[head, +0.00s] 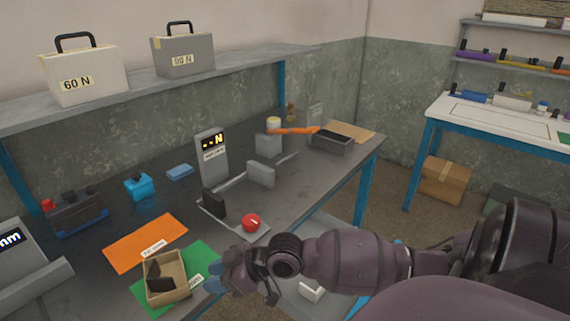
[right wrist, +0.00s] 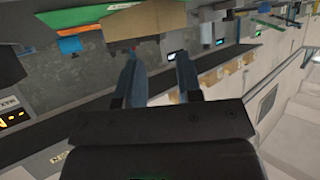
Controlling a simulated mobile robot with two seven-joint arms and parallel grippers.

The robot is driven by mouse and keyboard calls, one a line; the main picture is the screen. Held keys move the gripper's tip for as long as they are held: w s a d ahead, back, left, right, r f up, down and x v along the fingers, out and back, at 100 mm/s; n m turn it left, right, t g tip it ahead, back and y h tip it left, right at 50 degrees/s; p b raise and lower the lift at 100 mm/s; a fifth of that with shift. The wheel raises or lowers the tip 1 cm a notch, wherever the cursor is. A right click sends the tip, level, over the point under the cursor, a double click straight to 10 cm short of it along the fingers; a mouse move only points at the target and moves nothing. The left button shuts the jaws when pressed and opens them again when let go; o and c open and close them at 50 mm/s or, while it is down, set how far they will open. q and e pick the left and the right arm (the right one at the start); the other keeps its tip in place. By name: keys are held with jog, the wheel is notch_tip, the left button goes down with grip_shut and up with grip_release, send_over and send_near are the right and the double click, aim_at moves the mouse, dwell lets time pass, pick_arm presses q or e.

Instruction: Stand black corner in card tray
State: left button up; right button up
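The card tray (head: 181,290) is a small open cardboard box on the green mat at the front of the bench in the head view. A black corner piece (head: 158,280) is inside it, with one part rising against the far left side and another lying low. My right gripper (head: 214,282) is just right of the tray, apart from the piece as far as I can tell. In the right wrist view its two blue-grey fingers (right wrist: 158,78) are spread, with nothing held between them. My left gripper is not in view.
An orange mat (head: 145,242) lies behind the green mat (head: 203,257). A gauge stand with a display (head: 212,157), a black block (head: 214,204) and a red knob (head: 251,223) stand to the right. A grey display unit (head: 22,262) is at the left edge.

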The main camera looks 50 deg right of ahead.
jog(key=s+d+f+m+h, duration=0.2)
jog(key=s+f+m+h, duration=0.1)
jog(key=s+f, duration=0.4)
jog(key=s+d+f+m+t+h, duration=0.1)
jog(key=s+d+f+m+h, duration=0.1)
jog(key=s+f+h, duration=0.3)
jog(key=s+f+m, duration=0.1)
jog(key=s+f, duration=0.2)
jog(key=s, duration=0.2)
jog(key=shift+s+m, duration=0.4)
jog(key=shift+a, duration=0.1)
